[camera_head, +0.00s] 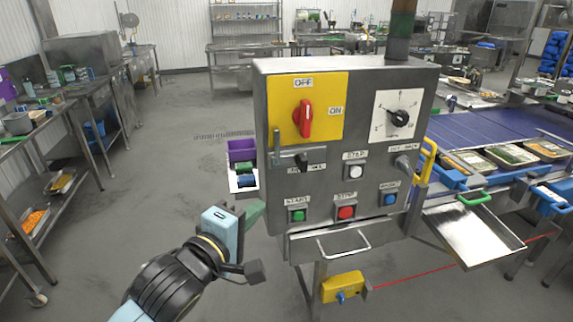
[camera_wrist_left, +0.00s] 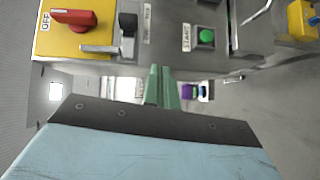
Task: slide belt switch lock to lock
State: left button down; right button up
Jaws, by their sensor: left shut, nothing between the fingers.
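The belt switch lock on the front of the grey control box (camera_head: 345,85) is a metal slide bar (camera_head: 297,151) with a black knob (camera_head: 302,161). It sits below the red rotary switch (camera_head: 304,118), whose handle stands upright on the yellow plate toward OFF. The label by the knob is partly hidden. In the left wrist view the black knob (camera_wrist_left: 128,25) and metal bar (camera_wrist_left: 100,48) show at the upper left. My left gripper (camera_head: 257,212) is shut and empty, left of the box and below the lock, apart from it. Its green fingers (camera_wrist_left: 161,86) lie together. My right gripper is not in view.
START (camera_head: 298,215), STOP (camera_head: 346,212) and blue (camera_head: 390,199) buttons line the lower box face. A handle bar (camera_head: 345,248) and yellow unit (camera_head: 343,287) are below. A conveyor with trays (camera_head: 500,156) stands right.

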aim_at(307, 168)
pick_arm(q)
jog(key=shift+n+h, duration=0.3)
jog(key=shift+h, duration=0.3)
jog(key=r, duration=0.1)
jog(key=s+r, duration=0.1)
jog(key=r, duration=0.1)
jog(key=s+d+r, duration=0.1)
jog(key=r, duration=0.1)
jog(key=shift+s, duration=0.2)
jog(key=p+x, duration=0.1)
jog(key=x, duration=0.9)
jog(key=shift+w+r+p, duration=0.1)
jog(key=shift+r+p, duration=0.05)
jog(key=shift+p, duration=0.15)
jog(key=shift+w+d, duration=0.3)
jog(key=shift+d, duration=0.6)
jog(key=shift+w+d, duration=0.3)
jog(key=shift+d, duration=0.6)
jog(key=shift+s, duration=0.15)
